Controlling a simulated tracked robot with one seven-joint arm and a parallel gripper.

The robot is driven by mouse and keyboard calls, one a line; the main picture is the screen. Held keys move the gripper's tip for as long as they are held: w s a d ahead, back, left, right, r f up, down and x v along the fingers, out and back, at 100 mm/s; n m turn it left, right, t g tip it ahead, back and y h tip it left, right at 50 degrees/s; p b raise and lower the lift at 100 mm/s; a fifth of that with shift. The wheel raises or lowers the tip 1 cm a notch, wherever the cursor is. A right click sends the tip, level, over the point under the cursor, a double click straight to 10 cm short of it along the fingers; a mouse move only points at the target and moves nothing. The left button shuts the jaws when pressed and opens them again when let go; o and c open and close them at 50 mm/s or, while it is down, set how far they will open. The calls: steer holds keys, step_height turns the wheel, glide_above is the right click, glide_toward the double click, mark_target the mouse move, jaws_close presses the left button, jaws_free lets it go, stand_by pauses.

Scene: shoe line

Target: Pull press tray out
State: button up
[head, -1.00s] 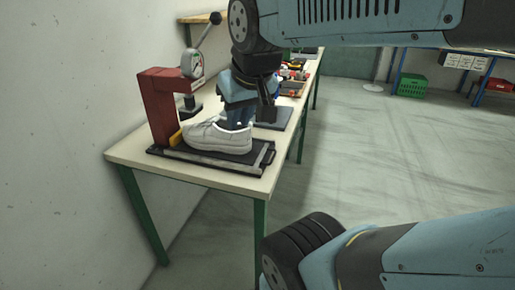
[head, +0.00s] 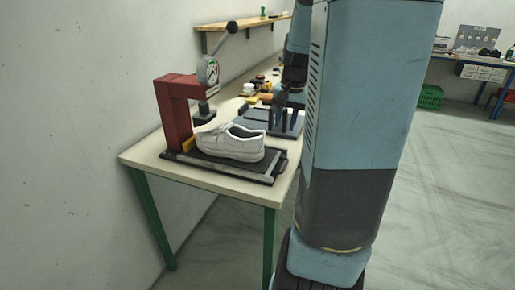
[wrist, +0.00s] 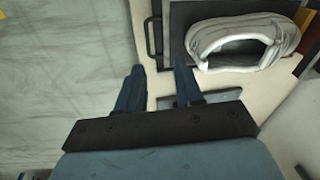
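A white shoe (head: 232,142) stands on the dark press tray (head: 238,170) at the near end of the table. The red press (head: 174,112), with a gauge and lever, stands at the tray's left. The shoe (wrist: 238,38) and the tray (wrist: 178,16) also show in the wrist view, with a black bar handle (wrist: 152,37) on the tray's left edge. My gripper (wrist: 159,65) is open and empty, with its fingers apart, just below the handle in that view.
The pale table (head: 190,182) runs along the wall. A flat dark pad (head: 255,118) lies beyond the tray, with small items farther back. A wooden wall shelf (head: 245,24) is behind. Open floor lies to the right, with a green crate (head: 430,97) far off.

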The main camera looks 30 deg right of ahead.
steer(key=m, duration=0.2)
glide_toward(286, 163)
steer(key=shift+y, duration=0.4)
steer(key=f, duration=0.5)
steer(key=w+f, duration=0.1)
steer(key=f, duration=0.1)
steer(key=shift+w+f, duration=0.15)
steer(key=shift+f, duration=0.2)
steer(key=shift+c, duration=0.4)
jaws_close()
stand_by(0.5)
